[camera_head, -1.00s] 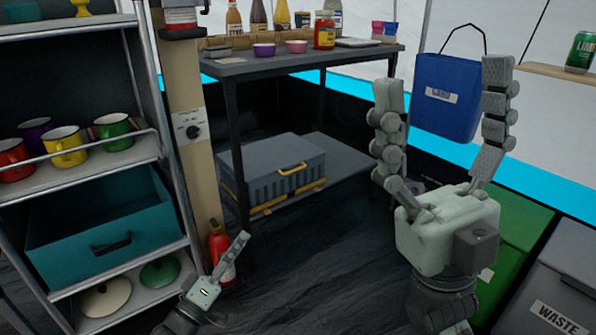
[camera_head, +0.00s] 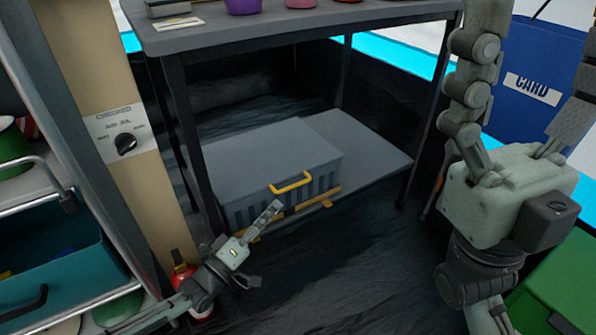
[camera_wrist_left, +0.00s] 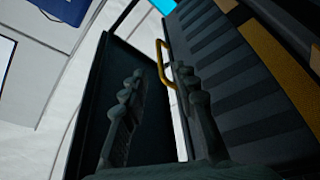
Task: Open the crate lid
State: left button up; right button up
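The grey crate (camera_head: 285,165) stands on the low shelf under the dark table, with its flat lid down. Its yellow handle (camera_head: 291,182) is on the front, near the lid's edge. My left gripper (camera_head: 265,243) is in front of the crate, below and a little left of the handle. In the left wrist view its two fingers (camera_wrist_left: 158,85) are spread with nothing between them. The ribbed crate front (camera_wrist_left: 225,75) and the handle (camera_wrist_left: 163,62) show there just beyond the fingertips, apart from them. My right gripper (camera_head: 535,55) is raised at the right, open and empty.
The table (camera_head: 300,30) stands over the crate, and its dark legs flank it. A blue CARD bin (camera_head: 530,75) hangs right. The floor in front is clear.

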aim_at(290, 188)
pick_arm(q)
jog(key=b+x, duration=0.1)
jog(key=x, duration=0.7)
jog(key=shift+b, duration=0.35)
grip_shut()
